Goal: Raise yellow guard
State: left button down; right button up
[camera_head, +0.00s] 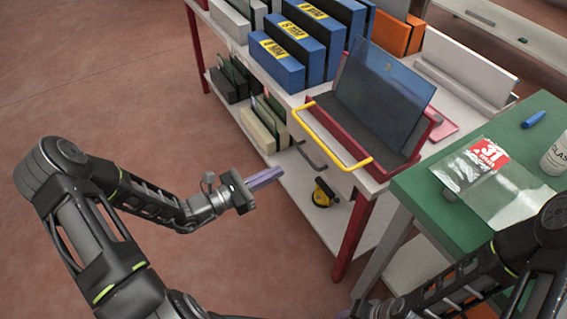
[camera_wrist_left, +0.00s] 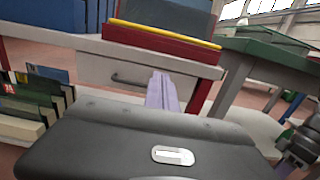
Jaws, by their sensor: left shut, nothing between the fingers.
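The yellow guard (camera_head: 331,138) is a thin yellow bar bent like a handle, on the front of a red-framed holder (camera_head: 436,121) with a bluish clear panel (camera_head: 385,92) standing in it. In the head view it sits low, at the holder's front edge. In the left wrist view the yellow bar (camera_wrist_left: 165,33) runs across the top of the red frame. My left gripper (camera_head: 280,172) is shut and empty, apart from the guard, to its left and below it. Its purple fingers also show in the wrist view (camera_wrist_left: 162,92).
The white bench (camera_head: 222,47) has red legs, blue boxes (camera_head: 279,66) and a drawer with a dark handle (camera_head: 309,155). A green table (camera_head: 520,137) at right holds a clear bag (camera_head: 480,178), blue marker (camera_head: 533,119) and bottle. A yellow-black item (camera_head: 323,193) lies on the lower shelf.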

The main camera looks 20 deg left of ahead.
pick_arm(q)
jog(key=w+d+r, duration=0.4)
jog(key=w+d, duration=0.2)
jog(key=w, duration=0.1)
jog(key=shift+w+d+r, duration=0.15)
jog(key=shift+w+r, duration=0.05)
jog(key=shift+w, duration=0.1)
jog(key=shift+r, duration=0.1)
